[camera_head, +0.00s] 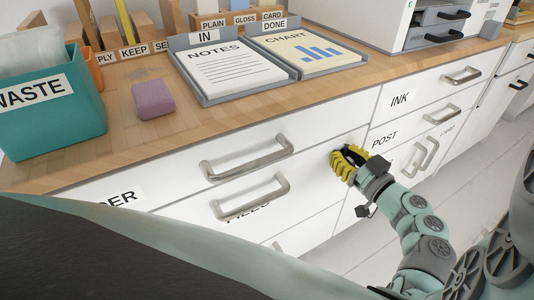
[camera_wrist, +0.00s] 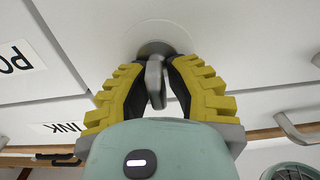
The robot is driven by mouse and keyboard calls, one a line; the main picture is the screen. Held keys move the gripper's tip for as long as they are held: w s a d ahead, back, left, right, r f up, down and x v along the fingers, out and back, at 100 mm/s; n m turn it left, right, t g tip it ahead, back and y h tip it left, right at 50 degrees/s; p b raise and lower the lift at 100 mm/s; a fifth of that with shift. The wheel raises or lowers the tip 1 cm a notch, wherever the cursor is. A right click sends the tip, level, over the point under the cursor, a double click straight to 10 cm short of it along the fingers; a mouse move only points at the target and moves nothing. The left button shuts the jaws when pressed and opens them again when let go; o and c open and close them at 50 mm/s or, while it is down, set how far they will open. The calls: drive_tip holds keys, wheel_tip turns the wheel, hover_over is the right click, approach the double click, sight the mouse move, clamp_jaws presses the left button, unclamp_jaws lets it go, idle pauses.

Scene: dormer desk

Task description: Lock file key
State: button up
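A grey metal key (camera_wrist: 155,80) sticks out of a round lock plate (camera_wrist: 160,32) on a white drawer front, in the wrist view. My gripper (camera_wrist: 156,68) has its two yellow fingers with dark pads on either side of the key, the tips drawn in close against it. In the head view my gripper (camera_head: 343,160) is at the right end of the left drawer column and hides the key and lock there. The FILES drawer (camera_head: 290,222) is closed, its label partly behind its handle (camera_head: 250,198).
Another closed drawer with a handle (camera_head: 247,158) lies above. INK (camera_head: 400,100) and POST (camera_head: 385,138) drawers stand to the right, closed. The desktop holds a WASTE bin (camera_head: 50,115), a purple block (camera_head: 153,99), and NOTES (camera_head: 225,68) and CHART (camera_head: 305,50) trays.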

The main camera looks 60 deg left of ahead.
clamp_jaws()
